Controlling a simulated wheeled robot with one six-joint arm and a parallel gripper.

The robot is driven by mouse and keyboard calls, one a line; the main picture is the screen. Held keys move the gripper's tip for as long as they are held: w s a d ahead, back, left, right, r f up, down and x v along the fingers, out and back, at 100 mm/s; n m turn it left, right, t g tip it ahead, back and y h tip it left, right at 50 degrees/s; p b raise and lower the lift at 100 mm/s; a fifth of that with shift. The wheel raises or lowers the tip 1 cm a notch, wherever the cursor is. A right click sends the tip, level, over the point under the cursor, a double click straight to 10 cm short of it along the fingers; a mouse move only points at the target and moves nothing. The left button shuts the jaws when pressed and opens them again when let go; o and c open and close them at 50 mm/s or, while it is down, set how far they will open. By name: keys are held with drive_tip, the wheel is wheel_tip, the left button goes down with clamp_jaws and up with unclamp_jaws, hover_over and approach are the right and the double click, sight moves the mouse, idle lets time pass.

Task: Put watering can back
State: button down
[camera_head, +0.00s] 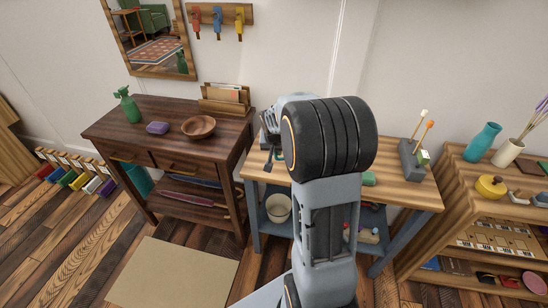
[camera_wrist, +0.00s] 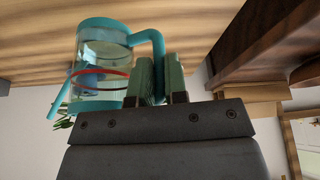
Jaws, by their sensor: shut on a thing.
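The watering can (camera_wrist: 102,70) has a clear body with teal rims, a teal handle and a thin teal spout at the left of the wrist view. A red band shows across its body. My gripper (camera_wrist: 161,78) is shut on its handle, with the fingers beside the clear body. In the wrist view the scene appears upside down, with a light striped wooden surface behind the can; I cannot tell whether they touch. In the head view my gripper (camera_head: 270,150) shows partly at the left edge of the light workbench (camera_head: 400,188), and my arm hides the can.
A bucket (camera_head: 278,207) stands on the workbench's lower shelf. A shelf unit (camera_head: 455,190) with a teal vase (camera_head: 482,143) stands right.

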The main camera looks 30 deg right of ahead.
drive_tip(key=shift+w+a+f, duration=0.1)
drive_tip(key=shift+w+f, duration=0.1)
drive_tip(key=shift+f, duration=0.8)
drive_tip(key=shift+w+a+f, duration=0.1)
drive_tip(key=shift+w+f, duration=0.1)
drive_tip(key=shift+f, duration=0.8)
drive_tip(key=shift+f+b, duration=0.15)
drive_tip(key=shift+b, duration=0.25)
drive_tip(key=c, duration=1.1)
unclamp_jaws()
drive_tip(key=shift+c, duration=0.2)
